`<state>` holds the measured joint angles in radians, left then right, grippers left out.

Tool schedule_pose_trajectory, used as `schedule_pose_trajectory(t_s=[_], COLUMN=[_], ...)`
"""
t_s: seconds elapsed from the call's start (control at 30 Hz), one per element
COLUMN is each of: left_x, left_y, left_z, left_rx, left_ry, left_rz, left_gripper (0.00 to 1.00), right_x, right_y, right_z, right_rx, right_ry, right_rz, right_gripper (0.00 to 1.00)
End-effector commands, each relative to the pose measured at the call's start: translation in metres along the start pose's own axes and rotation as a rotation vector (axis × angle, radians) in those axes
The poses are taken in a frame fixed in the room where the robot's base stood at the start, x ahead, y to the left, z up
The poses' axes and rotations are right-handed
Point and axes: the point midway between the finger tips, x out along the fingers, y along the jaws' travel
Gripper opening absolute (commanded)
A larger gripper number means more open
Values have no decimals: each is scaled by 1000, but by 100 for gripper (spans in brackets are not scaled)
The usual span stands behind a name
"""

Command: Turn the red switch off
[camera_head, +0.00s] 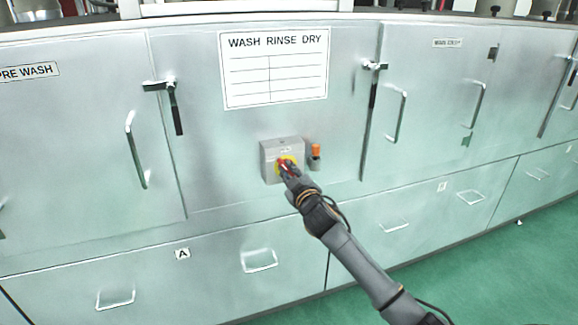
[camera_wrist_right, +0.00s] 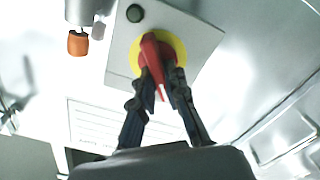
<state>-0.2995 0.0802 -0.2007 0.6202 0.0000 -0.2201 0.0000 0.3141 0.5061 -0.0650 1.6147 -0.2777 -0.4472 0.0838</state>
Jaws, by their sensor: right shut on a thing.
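The red switch (camera_wrist_right: 152,55) is a red handle on a yellow round plate, mounted on a grey box (camera_head: 268,150) on the front of the metal washing machine. In the head view the switch (camera_head: 284,163) is partly hidden by my right gripper (camera_head: 289,172). In the right wrist view my right gripper (camera_wrist_right: 160,75) has its two dark fingers shut on the red handle, one on each side. The handle looks tilted in the wrist view; its exact setting I cannot read. My left gripper is not in view.
An orange-topped fitting (camera_head: 315,152) sits just right of the box, close to my right gripper. Door handles (camera_head: 136,150) and latches (camera_head: 372,85) stick out on both sides. A "WASH RINSE DRY" sign (camera_head: 274,68) is above. Green floor (camera_head: 480,275) is clear at lower right.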

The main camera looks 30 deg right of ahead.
Motion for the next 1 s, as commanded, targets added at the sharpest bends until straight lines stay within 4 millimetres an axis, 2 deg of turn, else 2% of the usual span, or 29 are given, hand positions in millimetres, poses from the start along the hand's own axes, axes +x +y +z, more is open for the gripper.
schedule_pose_trajectory(t_s=[0.6,1.0], left_x=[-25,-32], left_y=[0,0], left_z=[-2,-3], left_rx=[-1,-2], left_ry=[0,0], left_rz=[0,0], left_gripper=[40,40], right_x=[0,0], right_y=[-5,-7], right_z=[1,4], right_rx=[-581,-837], right_ry=[-1,-1], right_rz=[-2,-2], right_gripper=[0,0])
